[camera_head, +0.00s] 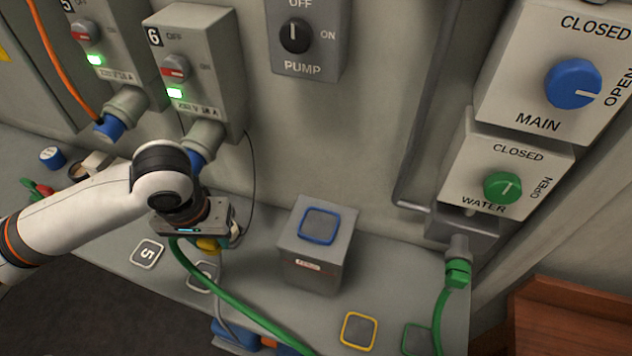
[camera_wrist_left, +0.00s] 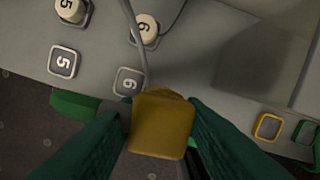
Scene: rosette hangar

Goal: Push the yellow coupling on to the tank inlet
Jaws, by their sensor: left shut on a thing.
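My left gripper (camera_head: 208,236) is shut on the yellow coupling (camera_head: 209,245), above the front part of the grey ledge near the square marked 6. In the left wrist view the yellow coupling (camera_wrist_left: 162,127) is a blocky piece between the two dark green fingers. A green hose (camera_head: 232,296) passes by the gripper and runs down to the lower right. I cannot make out the tank inlet for certain in either view. My right gripper is not in view.
A grey box (camera_head: 315,262) with a blue-framed top stands on the ledge, right of the gripper. A green connector (camera_head: 457,272) hangs below the water valve (camera_head: 502,187). Yellow-framed (camera_head: 358,331) and green-framed squares lie bare. Blue and orange parts (camera_head: 236,333) show below the ledge's front edge.

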